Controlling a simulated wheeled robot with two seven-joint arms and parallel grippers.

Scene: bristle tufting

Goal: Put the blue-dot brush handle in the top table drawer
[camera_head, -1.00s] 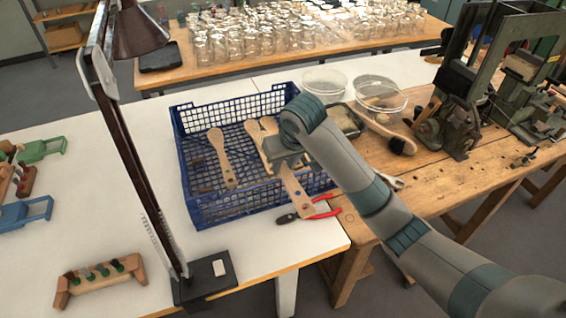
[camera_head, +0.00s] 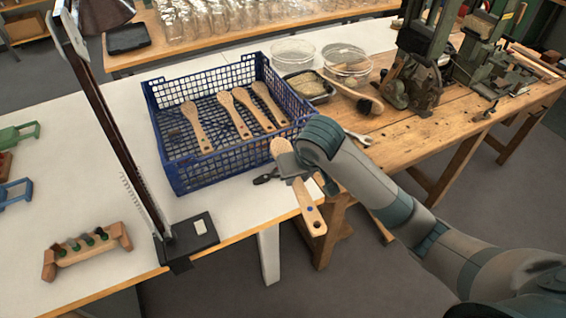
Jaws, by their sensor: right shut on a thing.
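My right gripper (camera_head: 288,166) is shut on the blue-dot brush handle (camera_head: 307,200), a pale wooden paddle. Its rounded end points up and back. Its narrow end, with the blue dot, hangs down and forward past the white table's (camera_head: 130,210) front edge in the picture. The gripper is just right of the blue crate (camera_head: 178,172), outside it. The crate holds several similar wooden handles (camera_head: 196,127). No table drawer can be made out in this view. My left gripper is not in view.
A lamp base (camera_head: 190,238) and a wooden rack (camera_head: 88,250) stand at the front left. A wooden workbench (camera_head: 425,135) with a wrench (camera_head: 358,138), a brush (camera_head: 360,98) and machines adjoins on the right.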

